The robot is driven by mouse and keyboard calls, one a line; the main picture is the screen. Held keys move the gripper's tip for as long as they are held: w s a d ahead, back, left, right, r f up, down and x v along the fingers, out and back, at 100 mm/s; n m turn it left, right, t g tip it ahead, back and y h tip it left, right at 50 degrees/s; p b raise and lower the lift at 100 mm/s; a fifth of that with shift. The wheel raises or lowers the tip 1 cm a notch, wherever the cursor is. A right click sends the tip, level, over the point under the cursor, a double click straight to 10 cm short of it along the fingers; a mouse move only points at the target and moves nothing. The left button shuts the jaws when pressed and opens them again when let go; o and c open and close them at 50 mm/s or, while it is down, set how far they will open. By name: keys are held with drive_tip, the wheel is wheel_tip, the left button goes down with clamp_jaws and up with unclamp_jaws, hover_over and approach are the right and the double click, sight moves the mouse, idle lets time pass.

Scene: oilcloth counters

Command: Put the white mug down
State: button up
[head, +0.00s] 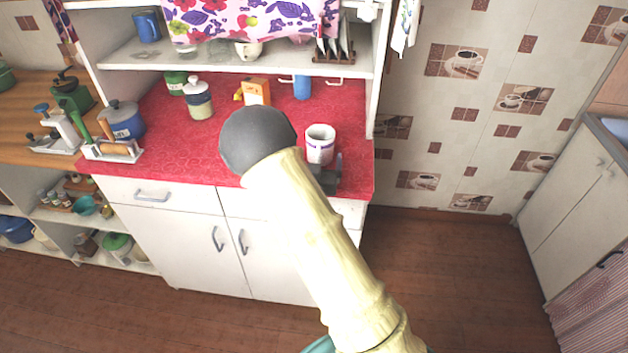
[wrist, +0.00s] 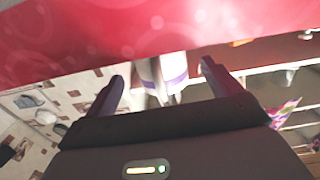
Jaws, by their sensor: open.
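The white mug (head: 320,144) with a purple band stands upright on the red counter (head: 218,108), close to its front right part. It also shows in the wrist view (wrist: 163,72), where the picture is turned over and the red counter is at the top. My gripper (wrist: 163,70) is open, with one finger on each side of the mug and a gap visible on both sides. In the head view my gripper (head: 333,170) is at the front of the mug, partly hidden behind my arm.
An orange box (head: 257,92), a blue mug (head: 302,88) and a lidded jar (head: 198,100) stand farther back on the counter. A shelf (head: 290,62) with a dish rack (head: 335,50) hangs above. A blue pot (head: 124,121) is at the left.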

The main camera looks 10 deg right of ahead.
drive_tip(key=b+v, duration=0.1)
drive_tip(key=v, duration=0.7)
drive_tip(key=shift+b, duration=0.3)
drive_tip(key=s+d+n+g+y, duration=0.3)
drive_tip(key=s+g+y, duration=0.2)
drive_tip(key=s+g, duration=0.9)
drive_tip(key=s, duration=0.5)
drive_tip(key=shift+s+d+g+y, duration=0.2)
drive_tip(key=shift+d+g+y, duration=0.1)
drive_tip(key=shift+d, duration=0.05)
drive_tip(key=shift+r, duration=0.15)
